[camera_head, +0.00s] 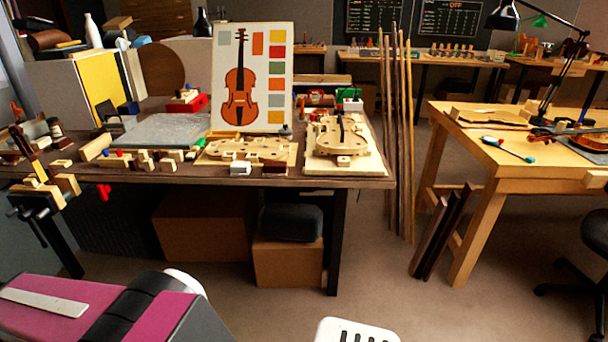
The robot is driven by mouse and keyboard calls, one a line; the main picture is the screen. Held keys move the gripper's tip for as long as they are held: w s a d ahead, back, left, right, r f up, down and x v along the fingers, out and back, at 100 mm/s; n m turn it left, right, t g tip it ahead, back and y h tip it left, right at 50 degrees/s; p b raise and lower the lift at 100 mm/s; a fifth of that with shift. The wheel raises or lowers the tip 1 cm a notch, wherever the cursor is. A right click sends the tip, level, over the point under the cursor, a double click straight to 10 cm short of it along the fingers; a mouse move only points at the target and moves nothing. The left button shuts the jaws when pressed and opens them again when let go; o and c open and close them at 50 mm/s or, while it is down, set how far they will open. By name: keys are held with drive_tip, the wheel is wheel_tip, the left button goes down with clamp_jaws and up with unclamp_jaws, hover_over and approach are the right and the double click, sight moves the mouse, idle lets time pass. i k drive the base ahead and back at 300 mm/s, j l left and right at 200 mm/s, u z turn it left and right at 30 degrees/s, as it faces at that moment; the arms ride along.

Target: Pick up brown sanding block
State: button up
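A small dark reddish-brown block (274,168) lies at the front edge of the dark wooden bench (330,182). It looks like the brown sanding block, though it is too small in view to be sure. A white block (240,169) lies just to its left, with a gap between them. My gripper is not recognisable in this view, so its distance from the block does not show.
A violin body on a board (375,160) lies right of the block. A violin plate (245,150) lies behind it, before a violin poster (252,40). Several small wooden blocks (145,160) crowd the left. Cardboard boxes (285,264) stand below. Tall wooden strips (398,130) stand right.

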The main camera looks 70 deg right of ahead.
sight(270, 168)
drive_tip(key=z, duration=2.9)
